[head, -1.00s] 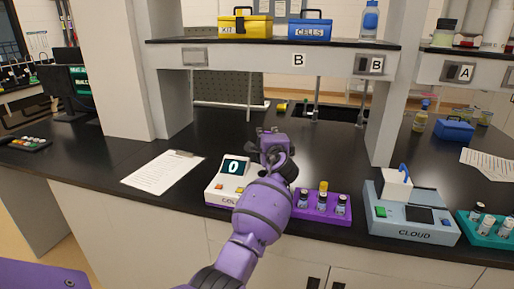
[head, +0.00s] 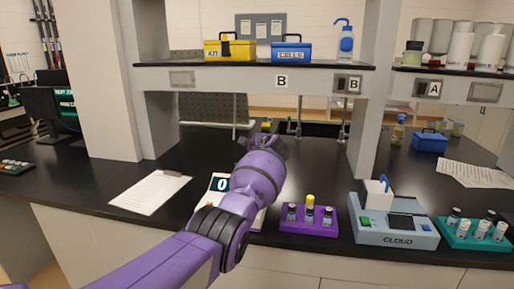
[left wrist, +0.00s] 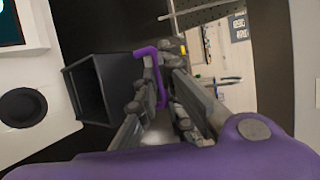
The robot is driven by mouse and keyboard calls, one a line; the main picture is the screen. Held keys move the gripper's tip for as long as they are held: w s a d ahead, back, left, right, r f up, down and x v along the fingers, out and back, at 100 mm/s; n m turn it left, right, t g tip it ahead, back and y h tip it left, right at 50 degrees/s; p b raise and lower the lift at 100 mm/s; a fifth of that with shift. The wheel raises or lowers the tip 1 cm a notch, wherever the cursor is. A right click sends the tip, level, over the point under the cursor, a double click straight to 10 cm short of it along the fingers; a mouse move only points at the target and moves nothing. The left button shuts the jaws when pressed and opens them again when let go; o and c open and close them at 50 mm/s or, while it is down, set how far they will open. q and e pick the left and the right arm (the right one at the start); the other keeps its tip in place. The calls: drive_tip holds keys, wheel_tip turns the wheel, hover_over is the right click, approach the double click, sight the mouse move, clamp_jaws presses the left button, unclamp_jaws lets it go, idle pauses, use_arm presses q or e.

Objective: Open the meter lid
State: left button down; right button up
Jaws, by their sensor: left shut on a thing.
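The white meter (head: 219,184) shows a "0" on its dark display and stands at the bench front, mostly hidden behind my left arm in the head view. The left wrist view shows its white body (left wrist: 52,110) with a round black part. Beside it is a dark, hollow, box-shaped part (left wrist: 88,88), seemingly the lid, its open side facing left. A purple handle (left wrist: 148,52) is next to that part. My left gripper (left wrist: 163,85) is shut on the handle; the exact finger contact is partly hidden. In the head view my left gripper (head: 262,148) is largely hidden by its own wrist.
A purple rack (head: 308,228) with several vials stands right of the meter, then the CLOUD device (head: 398,236) and a teal rack (head: 470,240). A clipboard (head: 150,192) lies to the left. A shelf (head: 230,78) spans above; the bench behind is mostly clear.

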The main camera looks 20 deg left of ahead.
use_arm(q)
drive_tip(key=shift+w+a+r, duration=0.15)
drive_tip(key=shift+r, duration=0.95)
drive_tip(key=c, duration=1.9)
unclamp_jaws()
drive_tip(key=shift+f, duration=0.3)
drive_tip(key=shift+s+f, duration=0.15)
drive_tip(key=shift+s, duration=0.1)
drive_tip(key=shift+s+d, duration=0.1)
drive_tip(key=shift+d, duration=0.1)
drive_tip(key=v, duration=1.1)
drive_tip(key=shift+s+d, duration=0.2)
drive_tip(key=shift+s, duration=0.05)
